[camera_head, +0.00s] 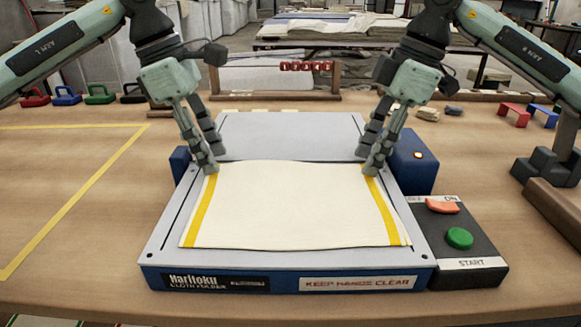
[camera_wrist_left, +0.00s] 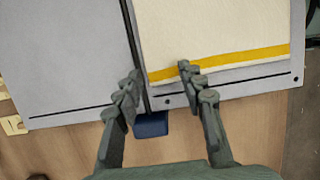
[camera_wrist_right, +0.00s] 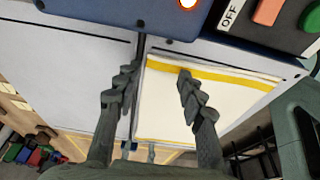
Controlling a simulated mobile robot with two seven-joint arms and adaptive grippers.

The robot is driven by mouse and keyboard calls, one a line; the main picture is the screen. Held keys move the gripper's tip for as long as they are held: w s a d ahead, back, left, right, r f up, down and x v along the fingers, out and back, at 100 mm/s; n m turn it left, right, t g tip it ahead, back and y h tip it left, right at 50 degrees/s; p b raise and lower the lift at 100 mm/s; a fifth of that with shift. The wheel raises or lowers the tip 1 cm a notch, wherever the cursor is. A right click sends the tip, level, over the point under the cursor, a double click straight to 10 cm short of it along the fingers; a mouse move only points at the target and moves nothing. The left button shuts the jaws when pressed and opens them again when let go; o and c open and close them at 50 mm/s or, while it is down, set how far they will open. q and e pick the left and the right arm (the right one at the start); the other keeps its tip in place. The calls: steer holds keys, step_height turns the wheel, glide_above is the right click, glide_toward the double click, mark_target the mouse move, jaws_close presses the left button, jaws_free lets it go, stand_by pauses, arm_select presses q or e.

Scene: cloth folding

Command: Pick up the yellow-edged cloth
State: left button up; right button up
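The cream cloth (camera_head: 290,205) with a yellow stripe along its left and right sides lies flat on the front plate of the grey cloth folder (camera_head: 160,255). My left gripper (camera_head: 212,165) is at the cloth's far left corner. In the left wrist view its fingers (camera_wrist_left: 155,82) are apart, one over the cloth by the yellow stripe and one beyond its far edge. My right gripper (camera_head: 366,165) is at the far right corner. In the right wrist view its fingers (camera_wrist_right: 157,75) are also apart, one over the cloth (camera_wrist_right: 210,108), one beyond its edge. Contact with the cloth is unclear.
The folder's raised-looking rear plate (camera_head: 290,135) lies behind the cloth. A control box with a green START button (camera_head: 460,238) and a red switch (camera_head: 442,205) stands at the right. A yellow taped outline (camera_head: 75,200) marks clear table at the left.

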arm_select(q)
steer(key=shift+f, duration=0.2)
arm_select(e)
steer(key=shift+f, duration=0.15)
arm_select(q)
steer(key=shift+f, duration=0.15)
arm_select(e)
steer(key=shift+f, duration=0.2)
arm_select(q)
steer(key=shift+f, duration=0.2)
steer(key=c, duration=0.3)
arm_select(e)
steer(key=c, duration=0.3)
arm_select(q)
steer(key=c, duration=0.5)
arm_select(e)
steer(key=shift+f, duration=0.1)
steer(key=c, duration=0.5)
arm_select(q)
steer(key=shift+f, duration=0.1)
jaws_close()
arm_select(e)
jaws_close()
arm_select(q)
steer(key=shift+b, duration=0.3)
arm_select(e)
steer(key=shift+f, duration=0.1)
